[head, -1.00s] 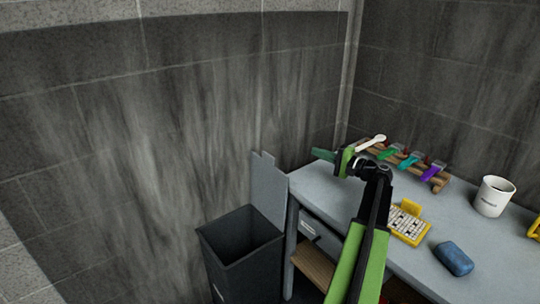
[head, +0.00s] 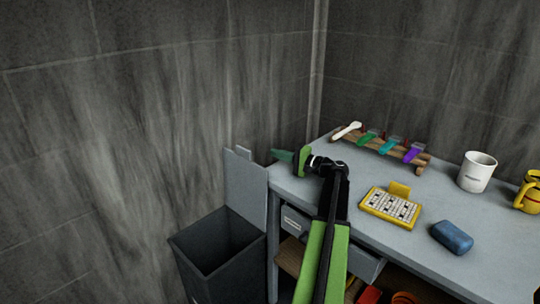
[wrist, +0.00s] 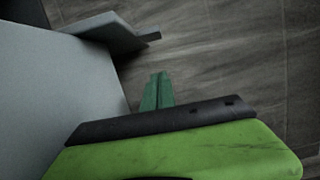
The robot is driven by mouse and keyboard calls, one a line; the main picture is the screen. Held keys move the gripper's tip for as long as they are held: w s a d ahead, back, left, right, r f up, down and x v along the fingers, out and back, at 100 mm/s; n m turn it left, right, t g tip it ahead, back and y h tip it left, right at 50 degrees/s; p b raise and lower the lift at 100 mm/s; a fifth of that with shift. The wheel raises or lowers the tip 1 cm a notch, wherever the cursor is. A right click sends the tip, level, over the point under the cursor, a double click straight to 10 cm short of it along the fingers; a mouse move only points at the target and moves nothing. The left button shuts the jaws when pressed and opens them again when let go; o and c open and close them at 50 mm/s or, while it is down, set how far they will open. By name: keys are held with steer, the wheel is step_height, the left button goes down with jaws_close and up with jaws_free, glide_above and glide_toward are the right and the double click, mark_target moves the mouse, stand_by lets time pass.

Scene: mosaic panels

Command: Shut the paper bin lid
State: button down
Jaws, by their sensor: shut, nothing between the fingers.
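The paper bin (head: 222,268) is a dark open-topped box on the floor left of the desk. Its grey lid (head: 246,189) stands upright at the bin's right side, with a small tab at its top, so the bin is open. My gripper (head: 281,155) is shut and empty, pointing left past the desk's far left corner, just right of the lid's top and apart from it in the picture. In the wrist view the green fingertips (wrist: 158,92) are together. A grey panel (wrist: 118,32), probably the lid, shows beyond them.
The grey desk (head: 420,255) fills the right side. On it are a rack of coloured clips (head: 390,147), a yellow calendar-like block (head: 391,206), a blue block (head: 452,237), a white mug (head: 477,172) and a yellow mug (head: 530,192). A drawer (head: 297,222) is under the desktop. Dark walls close the back.

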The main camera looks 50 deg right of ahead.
steer(key=w+a, duration=0.5)
steer(key=w, duration=0.3)
steer(key=shift+a+r, duration=0.15)
